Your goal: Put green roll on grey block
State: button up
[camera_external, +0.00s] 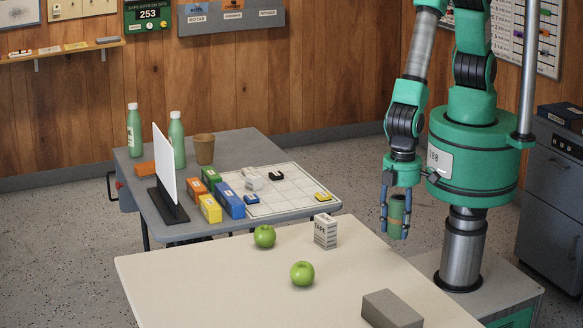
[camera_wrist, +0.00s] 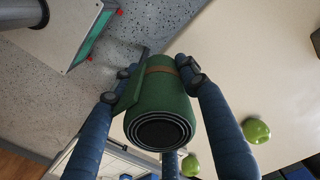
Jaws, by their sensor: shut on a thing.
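My gripper (camera_external: 396,224) is shut on the green roll (camera_external: 397,208), holding it upright in the air near the back right edge of the cream table (camera_external: 200,278). In the wrist view the green roll (camera_wrist: 165,100) sits between my blue fingers, with a brown band around it and its spiral end facing the camera. The grey block (camera_external: 391,309) lies on the cream table at the front right, cut by the lower picture edge. Its top looks bare. The roll is apart from the block, above and behind it.
Two green apples (camera_external: 264,236) (camera_external: 302,273) and a tape box (camera_external: 325,231) stand on the cream table. Behind it, a grey table (camera_external: 240,147) bears bottles, a cup, a white panel (camera_external: 164,165), coloured boxes and a grid sheet. The cream table's front left is clear.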

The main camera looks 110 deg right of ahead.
jog(key=w+a+r+p, duration=0.2)
jog(key=a+r+p, duration=0.1)
jog(key=a, duration=0.5)
jog(key=w+a+r+p, duration=0.2)
jog(key=a+r+p, duration=0.1)
jog(key=a+p, duration=0.3)
jog(key=shift+w+a+m, duration=0.15)
jog(key=shift+a+m, duration=0.25)
jog(key=shift+a, duration=0.85)
jog(key=shift+w, duration=0.1)
send_over(398, 297)
jog(key=shift+d+f, duration=0.1)
jog(key=shift+f, duration=0.6)
jog(key=shift+f, duration=1.75)
jog(key=shift+f, duration=0.1)
